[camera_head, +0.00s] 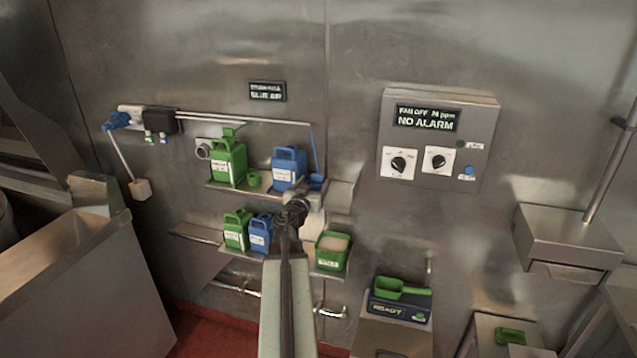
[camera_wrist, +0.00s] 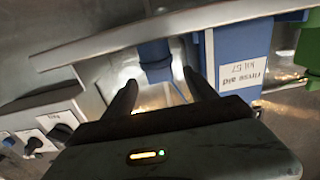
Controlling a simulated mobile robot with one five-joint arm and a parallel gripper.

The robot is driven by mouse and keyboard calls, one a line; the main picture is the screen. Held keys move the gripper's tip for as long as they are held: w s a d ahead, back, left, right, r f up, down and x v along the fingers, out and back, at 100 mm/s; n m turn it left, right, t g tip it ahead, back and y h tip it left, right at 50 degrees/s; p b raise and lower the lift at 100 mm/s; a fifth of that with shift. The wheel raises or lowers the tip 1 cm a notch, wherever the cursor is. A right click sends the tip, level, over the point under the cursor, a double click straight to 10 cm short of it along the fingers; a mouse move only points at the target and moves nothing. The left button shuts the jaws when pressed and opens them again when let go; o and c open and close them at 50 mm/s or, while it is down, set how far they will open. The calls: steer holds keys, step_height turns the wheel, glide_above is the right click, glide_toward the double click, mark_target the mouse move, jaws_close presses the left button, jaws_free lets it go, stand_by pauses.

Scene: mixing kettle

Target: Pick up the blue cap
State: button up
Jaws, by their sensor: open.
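The blue cap (camera_head: 318,183) sits at the right end of the upper shelf, beside the blue jug (camera_head: 288,168). In the wrist view the blue cap (camera_wrist: 155,60) shows just ahead of and between my fingertips, with gaps on both sides. The labelled blue jug (camera_wrist: 240,55) is close to the right finger there. My gripper (camera_head: 298,203) is in front of the upper shelf, just below and left of the cap in the head view. In the wrist view my gripper (camera_wrist: 160,84) is open and empty. My arm hides part of the shelf.
A green jug (camera_head: 227,163) and a small green cap (camera_head: 253,178) stand left on the same shelf. The lower shelf holds small jugs and a green tub (camera_head: 332,251). The control box (camera_head: 437,140) is on the wall to the right.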

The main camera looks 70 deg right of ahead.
mark_target(317, 178)
steer(key=d, duration=0.4)
steer(key=shift+w+d+f, duration=0.1)
steer(key=shift+w+d, duration=0.05)
steer(key=shift+d, duration=0.15)
steer(key=shift+a, duration=0.1)
jaws_close()
